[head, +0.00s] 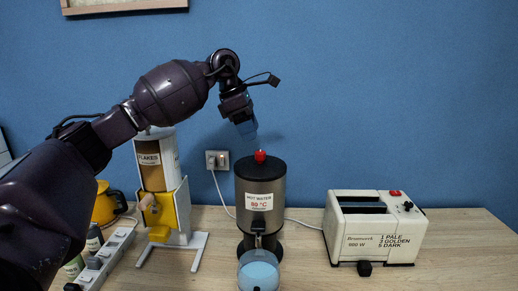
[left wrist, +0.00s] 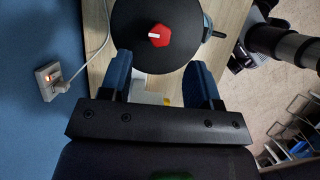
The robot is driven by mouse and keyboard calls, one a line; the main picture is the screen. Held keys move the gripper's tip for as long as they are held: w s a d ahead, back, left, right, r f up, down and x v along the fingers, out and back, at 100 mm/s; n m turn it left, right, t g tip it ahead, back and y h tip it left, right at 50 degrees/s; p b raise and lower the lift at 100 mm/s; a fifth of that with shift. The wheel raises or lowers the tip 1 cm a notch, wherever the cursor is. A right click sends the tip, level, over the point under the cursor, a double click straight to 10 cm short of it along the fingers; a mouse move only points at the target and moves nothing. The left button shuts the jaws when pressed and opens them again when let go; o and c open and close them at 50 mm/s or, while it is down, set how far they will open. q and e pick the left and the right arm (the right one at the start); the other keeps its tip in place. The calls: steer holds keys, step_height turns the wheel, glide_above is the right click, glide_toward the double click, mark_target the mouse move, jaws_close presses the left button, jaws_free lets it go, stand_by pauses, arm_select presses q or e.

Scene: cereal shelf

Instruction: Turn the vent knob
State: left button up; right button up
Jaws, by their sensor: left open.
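In the left wrist view the knob (left wrist: 160,36) is a red faceted piece with a white pointer mark. My left gripper (head: 250,132) is open and empty, just above the urn and slightly left of the knob, apart from it. In the left wrist view its blue fingers (left wrist: 161,78) are spread, with the knob ahead between their lines.
A light blue cup (head: 259,272) stands under the urn's spout. A flakes dispenser (head: 158,165) stands to the left, and a cream toaster (head: 374,229) to the right. A wall socket (head: 217,160) with a cable is behind. The table between urn and toaster is mostly clear.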

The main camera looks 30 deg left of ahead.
mark_target(260, 152)
arm_select(q)
steer(key=x, duration=0.5)
steer(key=shift+w+d+f+p, duration=0.1)
steer(key=shift+d+f+p, duration=0.2)
steer(key=shift+f, duration=0.3)
arm_select(e)
steer(key=shift+w+r, duration=0.5)
steer(key=shift+r, duration=0.1)
arm_select(q)
steer(key=shift+c, duration=0.3)
